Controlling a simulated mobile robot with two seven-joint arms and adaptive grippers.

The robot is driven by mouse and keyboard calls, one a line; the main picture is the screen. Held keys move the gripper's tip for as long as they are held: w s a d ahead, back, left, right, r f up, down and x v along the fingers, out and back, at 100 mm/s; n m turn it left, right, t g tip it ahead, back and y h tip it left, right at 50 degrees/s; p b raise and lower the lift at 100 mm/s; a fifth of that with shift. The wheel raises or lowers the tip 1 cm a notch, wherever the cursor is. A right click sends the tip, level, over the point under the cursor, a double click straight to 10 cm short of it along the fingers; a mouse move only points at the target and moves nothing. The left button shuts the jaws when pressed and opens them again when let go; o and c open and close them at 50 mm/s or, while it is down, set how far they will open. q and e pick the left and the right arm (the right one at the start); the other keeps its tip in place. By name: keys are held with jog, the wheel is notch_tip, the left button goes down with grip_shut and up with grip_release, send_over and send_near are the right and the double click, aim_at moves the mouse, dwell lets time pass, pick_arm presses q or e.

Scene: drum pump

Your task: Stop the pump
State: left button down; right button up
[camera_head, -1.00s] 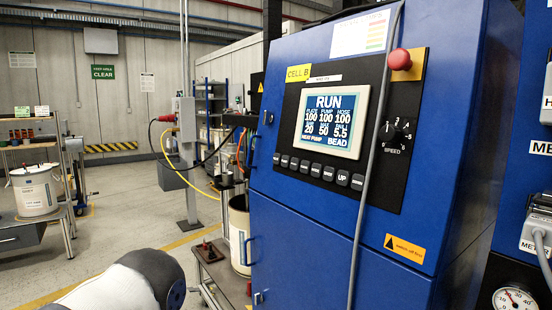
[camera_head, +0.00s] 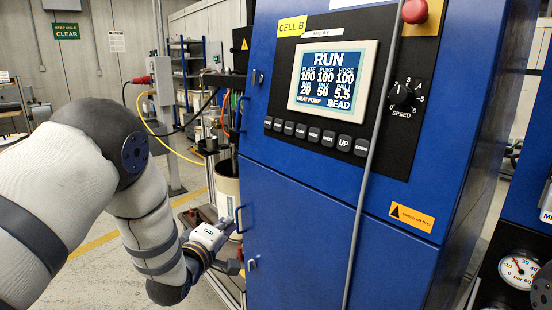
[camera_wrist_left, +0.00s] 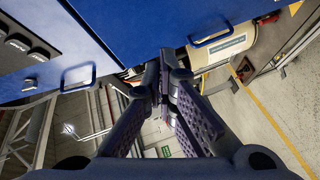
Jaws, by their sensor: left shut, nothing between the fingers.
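The blue pump cabinet (camera_head: 300,220) fills the middle of the head view. Its screen (camera_head: 333,76) reads RUN, with PLATE, PUMP and HOSE at 100. Below it is a row of several dark push-buttons (camera_head: 314,134), one marked UP. A red mushroom button (camera_head: 414,11) is at the top edge, and a SPEED knob (camera_head: 402,94) is at the right of the panel. My left gripper (camera_head: 228,265) is low at the cabinet's left side, well below the buttons. In the left wrist view its fingers (camera_wrist_left: 167,62) are together and empty. My right gripper does not show.
A grey cable (camera_head: 366,190) hangs down the cabinet front. A blue door handle (camera_head: 239,219) is close to my left gripper. A drum (camera_head: 227,190) stands behind it. A gauge (camera_head: 518,270) is at lower right. Open floor lies at left.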

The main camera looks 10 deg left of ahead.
aim_at(279, 126)
pick_arm(q)
jog(key=w+r+n+t+h, duration=0.1)
jog(key=w+r+t, duration=0.1)
jog(key=r, duration=0.9)
jog(key=w+r+n+t+h, duration=0.1)
jog(key=w+r+n+t, duration=0.1)
jog(key=r, duration=0.9)
jog(key=shift+w+d+r+t, duration=0.3)
jog(key=shift+w+t, duration=0.25)
jog(key=shift+t, duration=0.55)
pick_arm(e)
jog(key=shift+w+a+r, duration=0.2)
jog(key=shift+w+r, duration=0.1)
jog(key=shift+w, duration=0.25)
pick_arm(q)
jog(key=shift+f, duration=0.1)
jog(key=w+d+f+b, duration=0.1)
jog(key=w+d+b, duration=0.2)
jog(key=w+d, duration=0.2)
jog(key=shift+w+d+f, duration=0.15)
jog(key=shift+w+f, duration=0.1)
jog(key=shift+w, duration=0.7)
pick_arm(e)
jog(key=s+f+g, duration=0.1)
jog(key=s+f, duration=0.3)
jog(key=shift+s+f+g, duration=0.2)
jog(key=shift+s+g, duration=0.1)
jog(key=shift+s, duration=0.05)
pick_arm(q)
jog(key=shift+f, duration=0.1)
